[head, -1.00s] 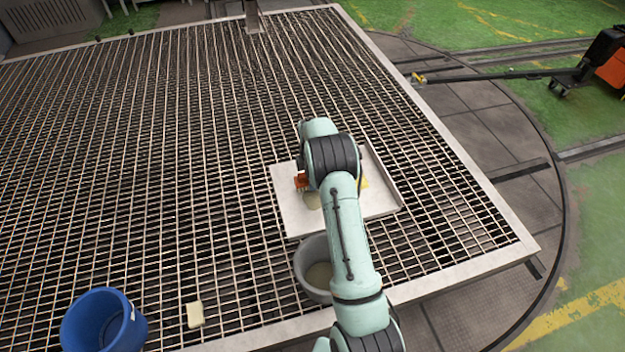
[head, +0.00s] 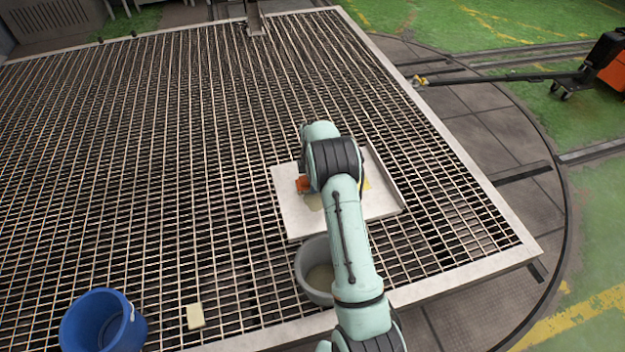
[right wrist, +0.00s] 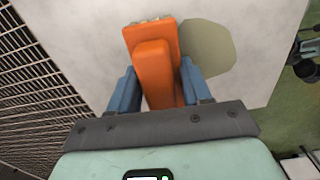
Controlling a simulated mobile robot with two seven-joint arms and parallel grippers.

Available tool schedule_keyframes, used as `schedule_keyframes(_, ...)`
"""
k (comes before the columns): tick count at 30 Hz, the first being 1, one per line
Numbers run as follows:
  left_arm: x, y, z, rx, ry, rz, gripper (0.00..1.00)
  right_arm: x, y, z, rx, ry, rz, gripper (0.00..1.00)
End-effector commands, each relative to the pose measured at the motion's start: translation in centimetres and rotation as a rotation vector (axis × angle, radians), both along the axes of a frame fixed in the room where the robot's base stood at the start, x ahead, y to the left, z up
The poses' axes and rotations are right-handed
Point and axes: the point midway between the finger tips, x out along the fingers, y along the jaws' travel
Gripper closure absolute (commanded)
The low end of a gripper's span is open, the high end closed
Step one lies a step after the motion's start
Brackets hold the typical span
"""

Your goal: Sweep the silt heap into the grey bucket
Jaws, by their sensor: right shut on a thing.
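My right gripper (right wrist: 158,88) is shut on an orange brush (right wrist: 152,62), held between its two blue fingers. The brush's bristle end is over a pale tray, right beside the flat beige silt heap (right wrist: 206,50). In the head view the brush (head: 302,184) shows just left of my arm, and part of the silt (head: 314,202) shows below it; my arm hides the rest and the gripper. The grey bucket (head: 306,272) stands on the grating at the tray's near edge, partly behind my arm, with some beige matter inside. My left gripper is in neither view.
The pale tray (head: 290,216) lies on the metal grating, with a raised right edge. A yellow thing (head: 366,184) shows beside my arm. A blue bucket (head: 85,330) and a cream block (head: 195,316) are at the near left. The grating left of the tray is clear.

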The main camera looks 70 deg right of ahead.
Motion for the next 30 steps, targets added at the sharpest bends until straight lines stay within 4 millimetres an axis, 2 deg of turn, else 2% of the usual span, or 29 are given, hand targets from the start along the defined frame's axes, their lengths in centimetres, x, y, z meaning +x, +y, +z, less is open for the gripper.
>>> schedule_keyframes(13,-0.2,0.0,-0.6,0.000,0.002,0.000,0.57,-0.1,0.1,-0.5,-0.001,-0.001,0.000,0.76)
schedule_keyframes(21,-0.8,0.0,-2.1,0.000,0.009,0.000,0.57,-1.6,1.9,-0.4,-0.001,-0.001,-0.001,0.76)
schedule_keyframes(30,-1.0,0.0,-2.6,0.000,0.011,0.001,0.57,-2.4,3.0,-0.3,-0.001,-0.001,0.000,0.76)
